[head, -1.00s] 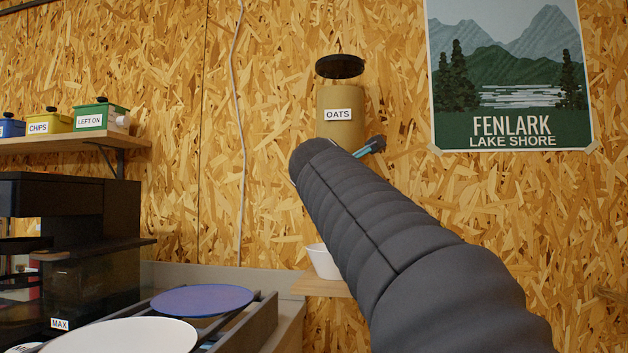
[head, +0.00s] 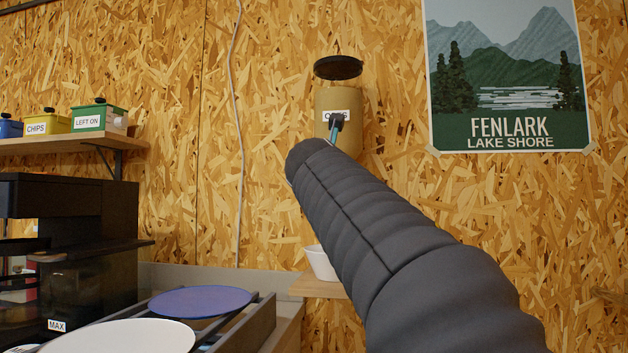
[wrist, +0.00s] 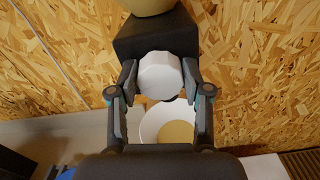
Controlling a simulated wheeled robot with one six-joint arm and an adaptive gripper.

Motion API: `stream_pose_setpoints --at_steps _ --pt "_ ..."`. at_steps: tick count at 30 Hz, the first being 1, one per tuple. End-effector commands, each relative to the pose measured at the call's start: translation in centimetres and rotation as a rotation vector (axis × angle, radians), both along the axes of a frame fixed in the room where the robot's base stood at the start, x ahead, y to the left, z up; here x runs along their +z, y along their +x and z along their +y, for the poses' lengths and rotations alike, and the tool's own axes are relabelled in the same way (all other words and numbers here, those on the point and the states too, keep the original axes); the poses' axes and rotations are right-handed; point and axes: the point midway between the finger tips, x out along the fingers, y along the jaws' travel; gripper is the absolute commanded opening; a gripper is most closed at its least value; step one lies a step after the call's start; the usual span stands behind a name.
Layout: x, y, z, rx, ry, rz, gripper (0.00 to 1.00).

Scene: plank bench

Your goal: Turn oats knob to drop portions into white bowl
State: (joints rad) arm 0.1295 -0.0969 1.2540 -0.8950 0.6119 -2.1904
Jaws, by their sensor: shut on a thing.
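The tan oats dispenser (head: 338,98), labelled OATS, hangs on the chipboard wall under a dark round lid. In the wrist view its black lower housing (wrist: 150,35) carries a white knob (wrist: 158,70). My gripper (wrist: 160,82) is shut on this knob, with one finger on each side. In the head view my arm hides the knob, and only a small dark and teal part of my gripper shows in front of the label. The white bowl (head: 320,263) stands below on a wooden shelf, partly behind my arm. In the wrist view tan oats (wrist: 177,132) lie in it.
A wall shelf (head: 75,140) at the left holds several labelled boxes. Below are a black machine (head: 80,215) and a rack (head: 250,322) with a blue plate (head: 200,301) and a white plate (head: 125,338). A poster (head: 505,75) hangs at the right.

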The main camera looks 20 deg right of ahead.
Motion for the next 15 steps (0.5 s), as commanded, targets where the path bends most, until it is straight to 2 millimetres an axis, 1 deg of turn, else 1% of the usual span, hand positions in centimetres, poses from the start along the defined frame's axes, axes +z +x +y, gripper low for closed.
stream_pose_setpoints --at_steps 6,15 --pt "-0.02 0.06 0.06 0.001 -0.046 0.031 0.14" --pt "-0.02 0.07 0.07 0.001 -0.06 0.04 0.14"
